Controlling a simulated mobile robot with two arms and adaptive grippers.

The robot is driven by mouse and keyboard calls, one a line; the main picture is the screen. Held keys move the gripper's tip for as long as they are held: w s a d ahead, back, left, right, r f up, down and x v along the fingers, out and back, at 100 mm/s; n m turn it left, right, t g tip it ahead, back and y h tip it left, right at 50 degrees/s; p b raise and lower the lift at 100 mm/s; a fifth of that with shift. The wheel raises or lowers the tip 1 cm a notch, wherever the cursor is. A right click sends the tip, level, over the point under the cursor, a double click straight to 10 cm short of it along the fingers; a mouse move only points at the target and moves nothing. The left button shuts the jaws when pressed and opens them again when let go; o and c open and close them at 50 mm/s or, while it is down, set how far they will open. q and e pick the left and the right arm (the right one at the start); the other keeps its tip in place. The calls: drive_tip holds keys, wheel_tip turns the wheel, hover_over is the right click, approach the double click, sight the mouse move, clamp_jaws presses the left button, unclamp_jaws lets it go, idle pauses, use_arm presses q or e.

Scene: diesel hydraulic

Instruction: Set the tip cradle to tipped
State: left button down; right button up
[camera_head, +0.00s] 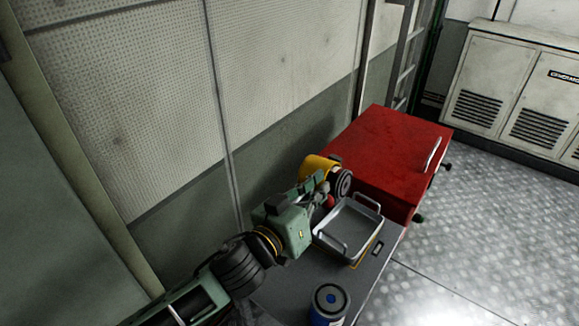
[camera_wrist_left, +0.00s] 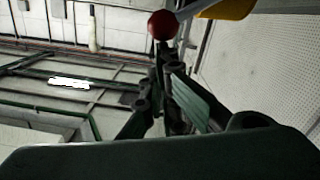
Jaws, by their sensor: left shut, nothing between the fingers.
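The tip cradle shows as a yellow body (camera_head: 316,166) with a dark round end piece (camera_head: 343,183) at the back of the grey bench, against the wall. A red ball knob (camera_head: 328,201) sits just below it. In the left wrist view the red knob (camera_wrist_left: 161,25) is on a pale lever at the top, with part of the yellow body (camera_wrist_left: 228,9) beside it. My left gripper (camera_head: 321,186) is shut and empty, close to the knob and the yellow body. Its fingers (camera_wrist_left: 168,92) point toward the knob; contact cannot be told. They partly hide the cradle. My right gripper is out of view.
A grey metal tray (camera_head: 346,248) with raised handles stands on the bench (camera_head: 285,290) right of my left gripper. A blue can (camera_head: 330,303) is at the front. A red cabinet (camera_head: 385,150) stands behind. Free floor (camera_head: 490,220) lies to the right.

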use_arm(q)
drive_tip(key=shift+s+d+f+m+b, duration=0.3)
drive_tip(key=shift+s+d+f+m, duration=0.1)
drive_tip(key=shift+d+f+m, duration=0.25)
drive_tip(key=shift+s+d+f+m+b, duration=0.25)
drive_tip(key=shift+s+d+f+m, duration=0.15)
drive_tip(key=shift+f+m, duration=0.35)
drive_tip(key=shift+s+d+f+m+b, duration=0.35)
drive_tip(key=shift+d+f+m, duration=0.25)
drive_tip(key=shift+f+m, duration=0.1)
drive_tip(key=shift+f, duration=0.1)
